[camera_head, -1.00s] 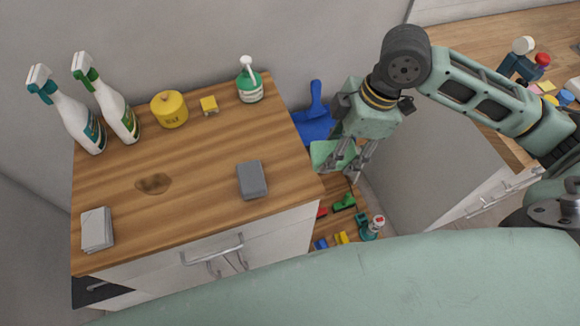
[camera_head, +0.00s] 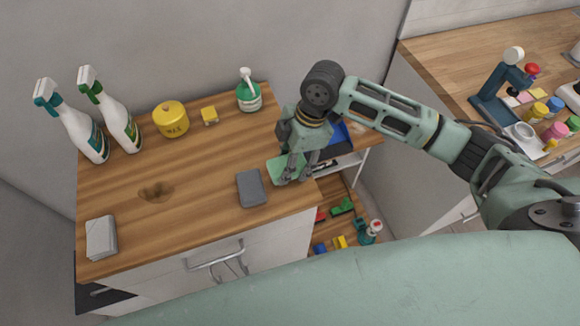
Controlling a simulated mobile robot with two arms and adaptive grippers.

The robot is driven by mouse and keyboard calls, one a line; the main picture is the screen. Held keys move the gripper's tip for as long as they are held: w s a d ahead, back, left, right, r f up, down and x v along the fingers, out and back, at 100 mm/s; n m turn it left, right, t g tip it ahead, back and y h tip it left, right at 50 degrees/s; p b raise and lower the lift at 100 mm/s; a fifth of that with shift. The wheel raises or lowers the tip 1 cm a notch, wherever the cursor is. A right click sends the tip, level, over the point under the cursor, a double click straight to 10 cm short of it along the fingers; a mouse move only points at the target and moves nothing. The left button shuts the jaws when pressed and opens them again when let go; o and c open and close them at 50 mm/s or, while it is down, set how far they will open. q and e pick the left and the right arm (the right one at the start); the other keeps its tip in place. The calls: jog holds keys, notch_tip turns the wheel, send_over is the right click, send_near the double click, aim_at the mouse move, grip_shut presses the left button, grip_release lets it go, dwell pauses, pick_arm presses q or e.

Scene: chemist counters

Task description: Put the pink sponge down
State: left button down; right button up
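My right gripper (camera_head: 299,178) points down over the right edge of the wooden counter top (camera_head: 205,185). A flat pale green pad (camera_head: 277,170) sits at its fingers and appears gripped. I take it for the sponge, though no pink shows; its underside and far side are hidden. I cannot tell whether it touches the counter. My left gripper is not in view.
A grey block (camera_head: 251,188) lies just left of the gripper. A pale block (camera_head: 101,238) and dark stain (camera_head: 156,191) are left.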

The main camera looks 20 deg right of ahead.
notch_tip(320, 180, down, 4)
jog(key=shift+r+p, duration=0.1)
jog(key=shift+p, duration=0.45)
jog(key=shift+f, duration=0.25)
jog(key=shift+f, duration=0.15)
jog(key=shift+s+f, duration=0.4)
jog(key=o, duration=0.7)
jog(key=shift+f, duration=0.1)
jog(key=o, duration=0.3)
jog(key=shift+w, duration=0.4)
